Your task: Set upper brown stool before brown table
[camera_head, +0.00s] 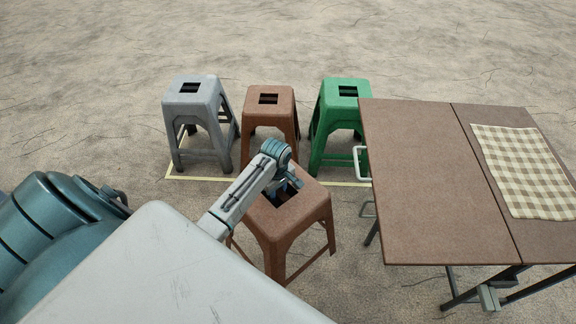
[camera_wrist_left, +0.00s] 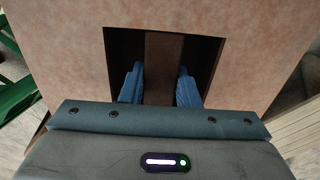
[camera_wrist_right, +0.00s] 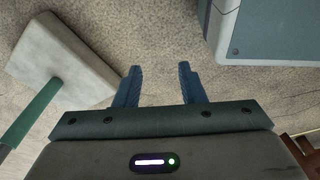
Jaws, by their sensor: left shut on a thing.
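A brown stool (camera_head: 302,212) is at the left of the brown table (camera_head: 420,180), apart from its edge. My left gripper (camera_head: 284,188) reaches down into the seat opening and is shut on the bar there. In the left wrist view the blue fingers (camera_wrist_left: 160,82) straddle the bar (camera_wrist_left: 163,58). I cannot tell whether the stool's feet touch the floor. A second brown stool (camera_head: 268,102) stands behind it in a row. My right gripper (camera_wrist_right: 160,80) is open and empty in the right wrist view; it is not in the head view.
A grey stool (camera_head: 200,95) and a green stool (camera_head: 345,95) flank the second brown stool, near a pale floor line (camera_head: 195,178). A checkered cloth (camera_head: 522,170) lies on the table's right part. A grey slab (camera_wrist_right: 68,65) with a green post shows in the right wrist view.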

